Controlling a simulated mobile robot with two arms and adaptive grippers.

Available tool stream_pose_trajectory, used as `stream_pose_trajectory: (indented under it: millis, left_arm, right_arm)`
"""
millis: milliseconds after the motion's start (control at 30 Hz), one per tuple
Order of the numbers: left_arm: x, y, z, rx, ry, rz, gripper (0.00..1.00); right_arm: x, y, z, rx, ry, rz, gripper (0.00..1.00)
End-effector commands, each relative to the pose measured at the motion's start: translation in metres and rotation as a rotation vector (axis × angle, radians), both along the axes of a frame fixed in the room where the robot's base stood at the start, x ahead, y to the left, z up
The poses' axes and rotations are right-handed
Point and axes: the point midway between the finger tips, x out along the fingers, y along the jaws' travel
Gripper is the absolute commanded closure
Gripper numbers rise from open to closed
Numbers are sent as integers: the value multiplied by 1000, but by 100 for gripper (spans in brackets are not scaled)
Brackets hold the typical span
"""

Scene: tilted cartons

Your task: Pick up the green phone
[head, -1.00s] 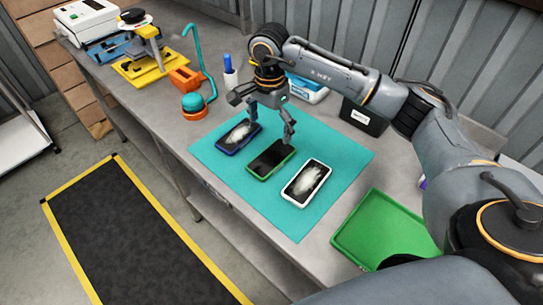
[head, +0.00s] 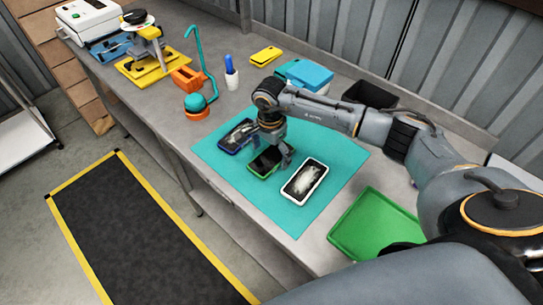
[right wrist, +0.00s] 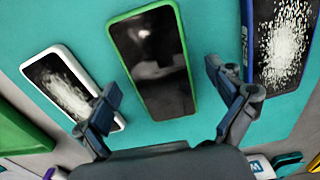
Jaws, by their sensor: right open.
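The green phone (head: 257,169) lies flat on the teal mat (head: 318,204), between a blue phone and a white phone. In the right wrist view the green phone (right wrist: 151,58) has a dark, uncracked-looking screen and a bright green rim. My right gripper (head: 268,158) is open and low over the green phone, hiding part of it in the head view. In the right wrist view its two fingers (right wrist: 170,100) are spread to either side of the phone's near end. Whether they touch it I cannot tell. My left gripper is not in view.
The blue phone (head: 236,136) and the white phone (head: 305,180), both with shattered-looking screens, lie close on either side. A green tray (head: 372,232) is at the right. A black box (head: 370,94) and blue box (head: 304,73) stand behind. The mat's front corner is clear.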

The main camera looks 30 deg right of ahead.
Motion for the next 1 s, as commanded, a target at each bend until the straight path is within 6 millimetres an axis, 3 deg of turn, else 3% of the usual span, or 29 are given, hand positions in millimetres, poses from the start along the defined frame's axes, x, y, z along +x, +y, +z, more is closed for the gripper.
stream_pose_trajectory:
  millis: [67, 300, 400, 767, 1000]
  left_arm:
    - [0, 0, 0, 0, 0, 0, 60]
    - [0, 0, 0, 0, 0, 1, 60]
    - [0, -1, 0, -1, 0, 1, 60]
    - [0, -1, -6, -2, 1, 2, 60]
    - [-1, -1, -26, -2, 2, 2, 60]
  right_arm:
    - [0, 0, 0, 0, 0, 0, 8]
    - [0, 0, 0, 0, 0, 0, 57]
    - [0, 0, 1, 0, 0, 0, 71]
    - [0, 0, 6, 1, -1, 2, 71]
    - [-6, 7, 40, 3, -4, 6, 71]
